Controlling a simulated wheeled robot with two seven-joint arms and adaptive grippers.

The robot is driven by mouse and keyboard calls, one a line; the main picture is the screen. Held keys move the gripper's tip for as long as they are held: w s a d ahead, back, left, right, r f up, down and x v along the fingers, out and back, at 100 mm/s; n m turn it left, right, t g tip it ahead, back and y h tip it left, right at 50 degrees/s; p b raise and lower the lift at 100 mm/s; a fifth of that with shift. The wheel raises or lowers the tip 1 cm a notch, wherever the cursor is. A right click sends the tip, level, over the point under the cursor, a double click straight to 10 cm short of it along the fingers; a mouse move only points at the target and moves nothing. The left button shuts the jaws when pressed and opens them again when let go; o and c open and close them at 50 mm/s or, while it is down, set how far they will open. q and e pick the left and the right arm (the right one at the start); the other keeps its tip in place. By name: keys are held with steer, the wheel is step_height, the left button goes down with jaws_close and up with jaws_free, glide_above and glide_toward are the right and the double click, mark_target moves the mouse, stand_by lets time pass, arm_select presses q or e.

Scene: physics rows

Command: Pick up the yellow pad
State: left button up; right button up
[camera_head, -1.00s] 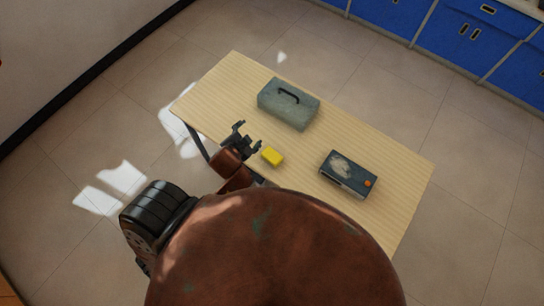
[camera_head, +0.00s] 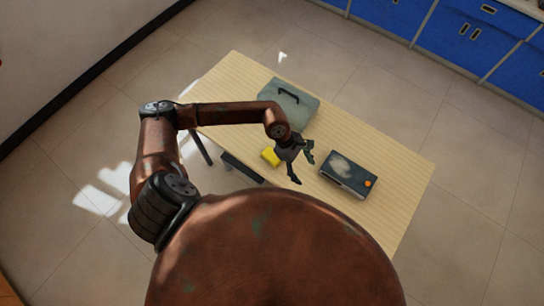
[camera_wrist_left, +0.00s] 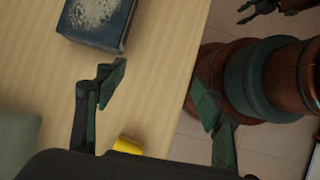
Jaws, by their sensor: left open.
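The yellow pad (camera_head: 270,156) lies on the wooden table (camera_head: 385,200), beside and partly behind my left gripper (camera_head: 303,166) in the head view. In the left wrist view a piece of the pad (camera_wrist_left: 128,145) shows at the bottom edge, partly hidden by the gripper's body. My left gripper is open and its fingers (camera_wrist_left: 160,92) are empty, spread over the table, with the pad outside the fingertips. What looks like my right gripper (camera_wrist_left: 272,7) shows at the top right of the wrist view, cut off by the frame.
A grey-green case with a dark handle (camera_head: 300,100) stands at the table's back, partly behind my left arm. A dark box with a pale patch and orange dot (camera_head: 349,174) lies right of the gripper. Blue cabinets (camera_head: 395,15) stand far off. The table's right end is clear.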

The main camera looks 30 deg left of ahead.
mark_target(272, 155)
arm_select(q)
steer(key=a+f+y, duration=0.1)
steer(key=a, duration=0.3)
steer(key=w+a+m+y, duration=0.1)
steer(key=a+y, duration=0.1)
steer(key=a, duration=0.3)
steer(key=w+a+f+y, duration=0.1)
steer(key=a+y, duration=0.1)
steer(key=a, duration=0.3)
steer(key=shift+w+a+f+m, duration=0.15)
steer(key=shift+w+f+m, duration=0.1)
steer(key=shift+f+m, duration=0.1)
steer(key=shift+a+f+y, duration=0.15)
steer(key=shift+a+f, duration=0.2)
steer(key=shift+f, duration=0.25)
steer(key=shift+a+f+y, duration=0.15)
steer(key=shift+a+f, duration=0.15)
steer(key=shift+f, duration=0.25)
steer(key=shift+w+f+p, duration=0.2)
steer(key=shift+f+p, duration=0.1)
steer(key=shift+f, duration=2.45)
steer(key=shift+c, duration=0.3)
steer(key=c, duration=1.2)
steer(key=shift+r, duration=0.15)
